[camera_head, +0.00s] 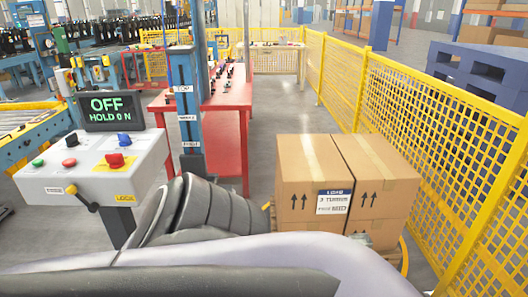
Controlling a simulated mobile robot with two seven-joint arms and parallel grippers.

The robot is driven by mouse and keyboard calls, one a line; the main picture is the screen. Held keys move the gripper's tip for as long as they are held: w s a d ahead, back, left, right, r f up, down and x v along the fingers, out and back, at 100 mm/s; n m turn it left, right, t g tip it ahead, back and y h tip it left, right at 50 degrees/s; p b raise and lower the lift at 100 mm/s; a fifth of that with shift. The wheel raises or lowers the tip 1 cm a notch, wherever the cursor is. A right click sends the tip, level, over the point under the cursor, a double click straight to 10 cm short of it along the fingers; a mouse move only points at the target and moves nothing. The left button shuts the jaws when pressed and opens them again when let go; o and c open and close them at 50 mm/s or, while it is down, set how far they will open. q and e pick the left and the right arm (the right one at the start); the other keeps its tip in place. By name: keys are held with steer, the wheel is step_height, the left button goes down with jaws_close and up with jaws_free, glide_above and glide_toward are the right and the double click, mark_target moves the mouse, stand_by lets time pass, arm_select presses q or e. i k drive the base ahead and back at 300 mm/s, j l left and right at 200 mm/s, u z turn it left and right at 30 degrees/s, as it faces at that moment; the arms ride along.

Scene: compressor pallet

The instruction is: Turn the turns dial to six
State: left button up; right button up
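A grey control box (92,178) stands at the left, with red, blue and green controls on its top. A blue knob (124,140) sits near its back edge, and a red control (115,160) sits on a yellow base. A black lever (82,198) sticks out at its front. I cannot tell which control is the turns dial, and no dial setting is readable. A black display (110,110) behind reads "OFF" and "HOLD 0 N". One of my arms crosses the bottom of the view and may hide part of the scene. Neither gripper's fingers show.
Stacked cardboard boxes (345,180) stand right of centre with a label that seems to read "3 TURNS". A blue post (187,115) and red table (228,125) stand behind the panel. Yellow mesh fencing (430,115) runs along the right. Grey floor is clear between table and fence.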

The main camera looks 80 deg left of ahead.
mark_target(72, 141)
steer(key=u, duration=3.65)
